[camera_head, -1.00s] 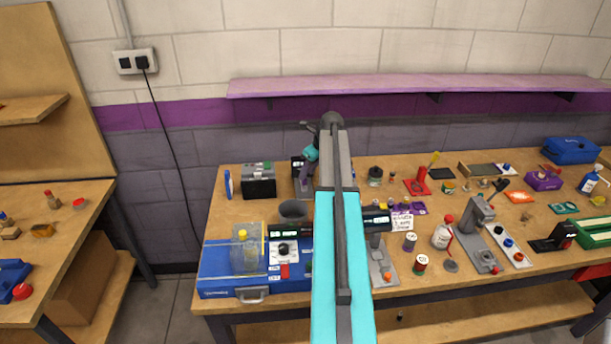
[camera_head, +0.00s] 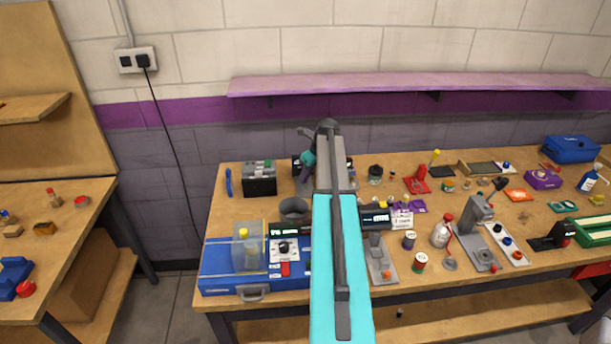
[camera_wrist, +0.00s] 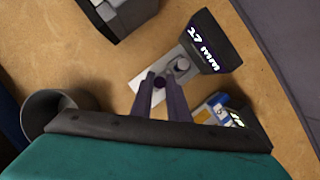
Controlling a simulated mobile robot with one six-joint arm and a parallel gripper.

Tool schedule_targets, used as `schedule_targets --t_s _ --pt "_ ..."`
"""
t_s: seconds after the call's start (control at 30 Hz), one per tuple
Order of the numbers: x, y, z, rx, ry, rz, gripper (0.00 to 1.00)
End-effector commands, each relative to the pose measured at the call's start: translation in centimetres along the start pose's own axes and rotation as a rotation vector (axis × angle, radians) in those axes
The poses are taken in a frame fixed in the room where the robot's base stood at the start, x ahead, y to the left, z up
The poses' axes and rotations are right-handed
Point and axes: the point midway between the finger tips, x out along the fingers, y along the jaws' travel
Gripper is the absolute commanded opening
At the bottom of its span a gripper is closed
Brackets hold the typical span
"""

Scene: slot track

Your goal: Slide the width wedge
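The slot track is a pale grey plate (camera_wrist: 185,73) with a black display block (camera_wrist: 215,47) reading "27 mm", in the wrist view. A grey round knob stands on the plate near the display. A dark round knob (camera_wrist: 159,83) sits between the fingertips of my gripper (camera_wrist: 160,80); I take it to be on the width wedge, whose body is mostly hidden by the fingers. The fingers stand a little apart, and I cannot tell whether they press on the knob. In the head view my arm hides the fingertips and most of the track.
A grey cup (camera_wrist: 55,112) is close at the left of my gripper, also in the head view (camera_head: 294,208). A black box (camera_head: 259,180) stands left of the arm. A blue unit (camera_head: 225,270) is at the front left. The purple shelf (camera_head: 420,86) is above the bench.

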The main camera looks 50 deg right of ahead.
Motion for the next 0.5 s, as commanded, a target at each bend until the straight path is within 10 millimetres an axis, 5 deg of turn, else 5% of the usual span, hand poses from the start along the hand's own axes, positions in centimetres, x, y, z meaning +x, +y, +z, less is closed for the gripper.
schedule_targets --t_s 0.5 --pt "-0.6 1.3 -1.2 0.001 -0.001 0.0 0.0"
